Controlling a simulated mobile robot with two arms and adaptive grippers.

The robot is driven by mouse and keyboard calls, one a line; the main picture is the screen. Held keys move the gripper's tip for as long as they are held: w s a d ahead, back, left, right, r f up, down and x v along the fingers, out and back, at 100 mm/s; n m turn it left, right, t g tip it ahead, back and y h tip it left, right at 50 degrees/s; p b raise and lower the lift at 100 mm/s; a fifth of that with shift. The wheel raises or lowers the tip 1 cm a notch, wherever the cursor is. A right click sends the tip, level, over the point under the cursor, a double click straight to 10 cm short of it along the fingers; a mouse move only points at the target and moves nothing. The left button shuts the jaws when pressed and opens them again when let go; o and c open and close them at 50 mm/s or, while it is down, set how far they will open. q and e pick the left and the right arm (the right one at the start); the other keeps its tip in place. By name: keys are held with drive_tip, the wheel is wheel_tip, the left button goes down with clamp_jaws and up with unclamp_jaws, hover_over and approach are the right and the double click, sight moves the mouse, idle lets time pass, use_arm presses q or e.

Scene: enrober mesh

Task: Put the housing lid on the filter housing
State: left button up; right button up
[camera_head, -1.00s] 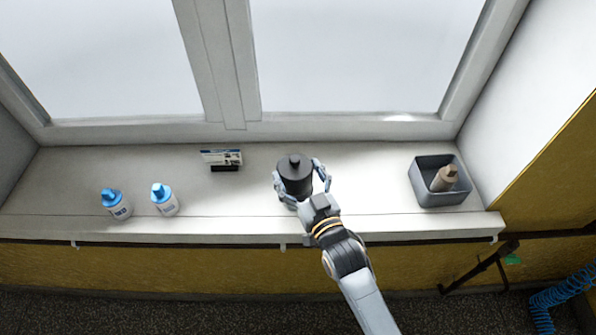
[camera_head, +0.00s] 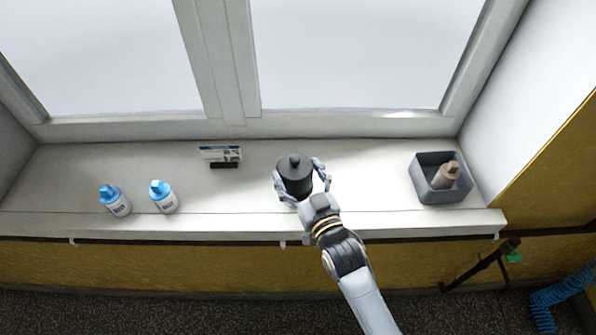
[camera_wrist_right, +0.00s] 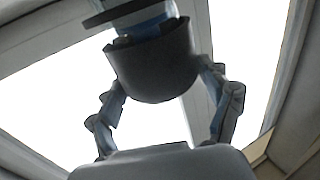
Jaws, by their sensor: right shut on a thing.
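The housing lid (camera_head: 294,180) looks like the dark grey cylinder with a small knob on top, over the middle of the sill. My right gripper (camera_head: 305,184) has its fingers around its sides and is shut on it. In the right wrist view the dark cup-shaped lid (camera_wrist_right: 155,62) sits between the two fingers (camera_wrist_right: 165,105). Pale grey-blue parts and a dark ring (camera_wrist_right: 125,12) show at the cup's upper edge; they may belong to the filter housing, and I cannot tell if they touch the lid. In the head view the lid and gripper hide what is beneath. My left gripper is not in view.
Two white bottles with blue caps (camera_head: 115,203) (camera_head: 163,199) stand at the left of the sill. A small sign (camera_head: 221,154) stands near the window. A grey bin (camera_head: 428,192) with a brownish bottle (camera_head: 446,175) is at the right. The sill (camera_head: 370,190) is clear between lid and bin.

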drive_tip(key=shift+f+b, duration=0.4)
drive_tip(key=shift+f, duration=0.3)
drive_tip(key=o, duration=1.1)
drive_tip(key=shift+f, duration=0.1)
drive_tip(key=v, duration=1.2)
